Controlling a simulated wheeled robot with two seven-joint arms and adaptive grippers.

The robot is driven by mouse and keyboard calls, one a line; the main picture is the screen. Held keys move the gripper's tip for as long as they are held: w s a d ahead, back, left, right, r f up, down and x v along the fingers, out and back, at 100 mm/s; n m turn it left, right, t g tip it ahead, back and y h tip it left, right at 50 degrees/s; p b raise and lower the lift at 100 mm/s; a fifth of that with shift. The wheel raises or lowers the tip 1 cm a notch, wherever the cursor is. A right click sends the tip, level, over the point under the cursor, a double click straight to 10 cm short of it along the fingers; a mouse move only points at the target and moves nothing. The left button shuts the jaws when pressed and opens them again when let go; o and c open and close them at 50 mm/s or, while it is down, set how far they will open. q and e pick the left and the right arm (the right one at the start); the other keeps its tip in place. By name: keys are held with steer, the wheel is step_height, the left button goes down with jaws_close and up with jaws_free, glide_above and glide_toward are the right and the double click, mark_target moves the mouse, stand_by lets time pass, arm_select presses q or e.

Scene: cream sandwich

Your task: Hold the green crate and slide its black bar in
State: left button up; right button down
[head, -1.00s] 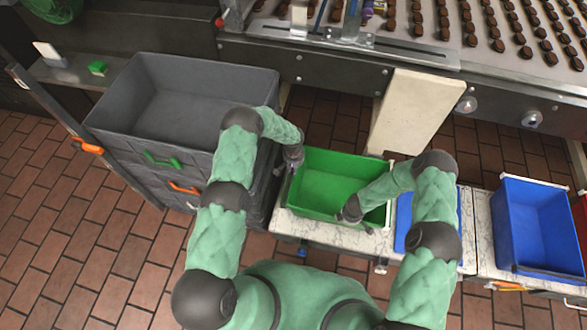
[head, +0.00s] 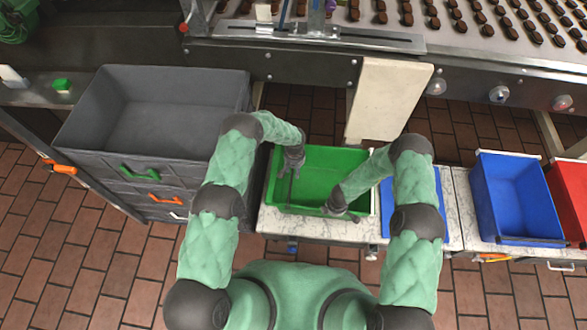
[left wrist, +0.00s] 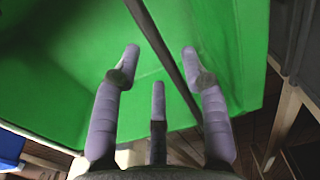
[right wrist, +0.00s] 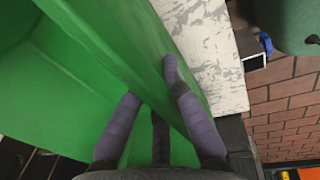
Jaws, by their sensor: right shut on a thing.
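The green crate (head: 325,165) stands on a pale speckled counter. My right gripper (head: 338,207) is at its front wall, and the right wrist view shows the fingers (right wrist: 150,85) shut on that green wall (right wrist: 100,45), on both sides of it. My left gripper (head: 290,170) is over the left part of the crate. In the left wrist view its fingers (left wrist: 160,55) are open, and the thin black bar (left wrist: 163,50) runs slanting between them. In the head view the bar (head: 291,188) is a thin dark line by the crate's left side. Its lower end is hidden.
A large grey bin stack (head: 150,115) stands close at left. A blue crate (head: 517,195) and a red crate (head: 572,195) stand at right. A cream panel (head: 388,98) rises behind the green crate, below the conveyor (head: 470,25) with brown sweets.

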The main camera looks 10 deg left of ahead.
arm_select(q)
steer(key=shift+r, duration=0.1)
step_height(320, 180, up, 12)
stand_by(0.7)
arm_select(e)
steer(key=c, duration=1.2)
jaws_free()
steer(key=shift+r, duration=0.15)
arm_select(q)
step_height(320, 180, up, 7)
steer(key=p, duration=0.7)
arm_select(e)
steer(key=r, duration=0.5)
steer(key=s+r, duration=0.1)
steer(key=r, duration=0.2)
steer(key=shift+s+r, duration=0.1)
steer(key=shift+r, duration=0.25)
steer(key=o, duration=0.5)
